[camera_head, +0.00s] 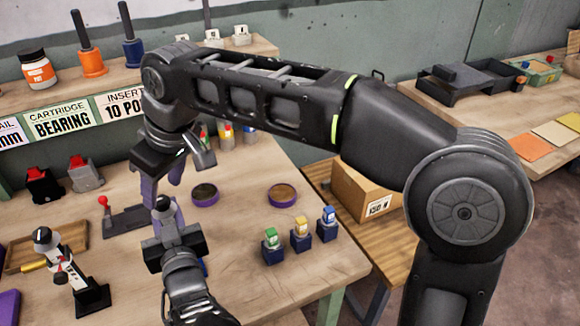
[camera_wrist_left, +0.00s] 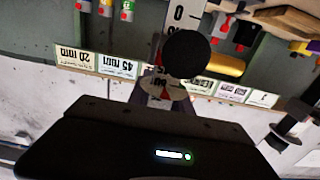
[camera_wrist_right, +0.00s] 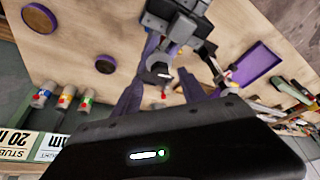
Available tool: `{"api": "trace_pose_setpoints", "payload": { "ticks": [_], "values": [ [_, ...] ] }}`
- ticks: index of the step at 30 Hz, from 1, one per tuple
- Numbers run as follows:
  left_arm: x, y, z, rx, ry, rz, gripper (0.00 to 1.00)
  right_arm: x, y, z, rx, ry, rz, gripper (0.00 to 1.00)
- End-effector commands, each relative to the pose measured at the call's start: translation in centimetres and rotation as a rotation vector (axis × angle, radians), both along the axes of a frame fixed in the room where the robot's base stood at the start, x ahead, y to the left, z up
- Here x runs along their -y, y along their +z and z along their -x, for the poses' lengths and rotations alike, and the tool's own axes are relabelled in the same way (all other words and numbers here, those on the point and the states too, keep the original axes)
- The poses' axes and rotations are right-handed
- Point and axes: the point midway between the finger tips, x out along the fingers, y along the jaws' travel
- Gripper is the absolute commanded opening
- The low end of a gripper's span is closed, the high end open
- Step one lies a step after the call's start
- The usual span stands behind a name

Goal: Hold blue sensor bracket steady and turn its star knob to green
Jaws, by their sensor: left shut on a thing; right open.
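My left gripper (camera_head: 172,238) is shut on the blue sensor bracket, above the bench. The bracket's dark round head (camera_head: 163,203) shows just above the jaws, and a small blue part (camera_head: 204,267) shows beside the gripper. In the left wrist view the dark head (camera_wrist_left: 185,52) stands in front of a pale part with a little red. My right gripper (camera_head: 168,178) is open, reaching down just behind the head. In the right wrist view its purple fingers (camera_wrist_right: 162,98) are spread on either side of the head (camera_wrist_right: 155,70). The star knob's setting cannot be made out.
A similar black-based bracket (camera_head: 92,296) stands at the left. Two purple-rimmed discs (camera_head: 282,196) lie behind. A grey fixture with a red knob (camera_head: 104,202) stands left of my grippers.

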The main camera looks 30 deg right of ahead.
Motion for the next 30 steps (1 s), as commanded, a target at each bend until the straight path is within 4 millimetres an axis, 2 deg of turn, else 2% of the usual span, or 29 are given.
{"api": "trace_pose_setpoints", "payload": {
  "ticks": [3, 12, 15, 23, 30],
  "values": [
    [0.0, 0.1, 0.0, 0.002, 0.000, 0.001, 0.00, 0.6, 2.6, 0.8, 0.004, 0.000, -0.002, 0.50],
    [0.0, 0.1, 0.0, 0.002, 0.000, 0.001, 0.00, 2.2, 8.4, 2.7, 0.001, -0.002, -0.002, 0.50],
    [0.0, 0.1, 0.0, 0.002, 0.000, 0.001, 0.00, 3.1, 6.3, 0.9, -0.023, -0.070, -0.038, 0.50],
    [0.0, 0.1, 0.0, 0.002, 0.000, 0.001, 0.00, 5.6, 2.6, -2.6, -0.057, -0.230, -0.128, 0.50],
    [0.0, 0.1, 0.0, 0.002, 0.000, 0.001, 0.00, 8.5, -0.7, -5.5, -0.078, -0.385, -0.206, 0.50]
  ]
}}
